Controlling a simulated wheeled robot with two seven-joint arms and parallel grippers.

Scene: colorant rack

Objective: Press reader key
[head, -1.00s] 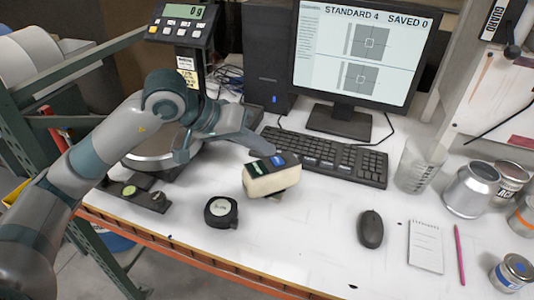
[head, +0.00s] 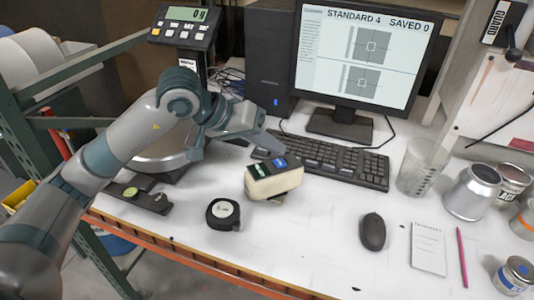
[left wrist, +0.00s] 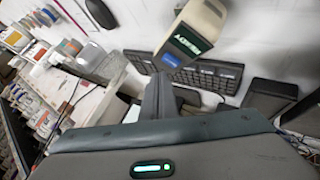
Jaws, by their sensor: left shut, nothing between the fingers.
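The reader (head: 270,187) is a cream block-shaped device on the white table, left of and in front of the keyboard. Its dark top has a green display and a blue key (head: 279,163). In the left wrist view the reader (left wrist: 205,22) is at the upper middle, its lit display and blue patch facing me. My left gripper (head: 276,147) is shut and empty, just behind and above the reader, near the keyboard's left end. My right gripper is not in view.
The keyboard (head: 335,164) lies behind the reader, below the monitor (head: 362,50). A tape measure (head: 223,214) sits to its front left and a mouse (head: 373,232) to its right. A scale (head: 155,160) stands at the left. The table is clear between reader and mouse.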

